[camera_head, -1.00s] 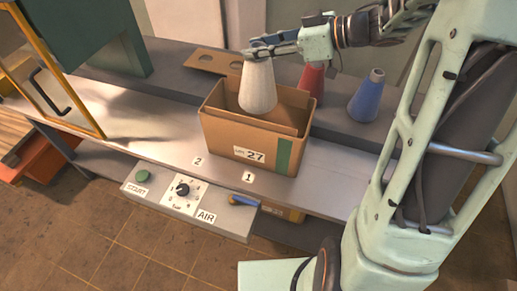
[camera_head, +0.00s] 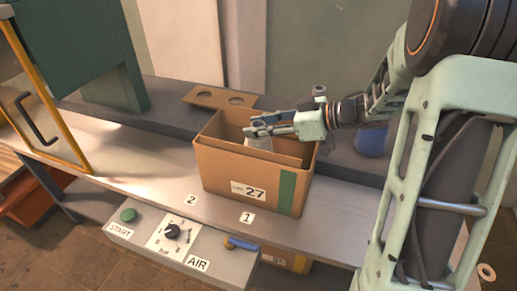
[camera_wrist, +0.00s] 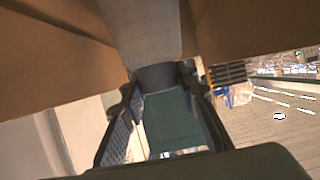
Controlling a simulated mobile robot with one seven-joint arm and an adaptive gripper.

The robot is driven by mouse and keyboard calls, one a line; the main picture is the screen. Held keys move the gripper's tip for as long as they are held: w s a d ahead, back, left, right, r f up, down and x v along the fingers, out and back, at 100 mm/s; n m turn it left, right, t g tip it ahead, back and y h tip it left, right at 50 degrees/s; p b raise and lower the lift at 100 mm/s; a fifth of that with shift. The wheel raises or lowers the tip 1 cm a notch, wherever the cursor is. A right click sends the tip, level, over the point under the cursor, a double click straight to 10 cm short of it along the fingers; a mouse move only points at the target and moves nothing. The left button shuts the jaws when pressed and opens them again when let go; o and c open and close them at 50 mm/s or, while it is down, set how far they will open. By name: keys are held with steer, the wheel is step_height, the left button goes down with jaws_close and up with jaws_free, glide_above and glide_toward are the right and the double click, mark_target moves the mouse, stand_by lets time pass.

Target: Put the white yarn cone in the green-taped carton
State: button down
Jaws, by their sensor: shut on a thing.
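The white yarn cone (camera_head: 258,144) is inside the green-taped carton (camera_head: 222,170), with only its upper part showing above the near wall. The carton stands upright and open on the bench, with a green stripe and a label reading 27 on its front. My gripper (camera_head: 262,130) is over the carton's opening, shut on the cone's narrow top. In the wrist view, the cone (camera_wrist: 145,30) runs from the jaws (camera_wrist: 158,82) down between brown carton walls. Whether its base touches the carton floor is hidden.
A blue cone (camera_head: 371,142) stands right of the carton, partly behind my arm. A brown board with holes (camera_head: 222,97) lies behind the carton. A control panel (camera_head: 180,240) sits in front. Another carton (camera_head: 287,262) is below the bench. The bench left of the carton is clear.

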mark_target(260, 138)
steer(key=shift+f+b, duration=0.5)
steer(key=shift+f, duration=1.6)
steer(key=shift+f, duration=0.15)
steer(key=c, duration=1.5)
jaws_free()
steer(key=shift+d+r, duration=0.2)
steer(key=shift+r, duration=0.05)
steer(key=p+v, duration=0.2)
steer(key=v, duration=0.9)
steer(key=shift+s+d, duration=0.25)
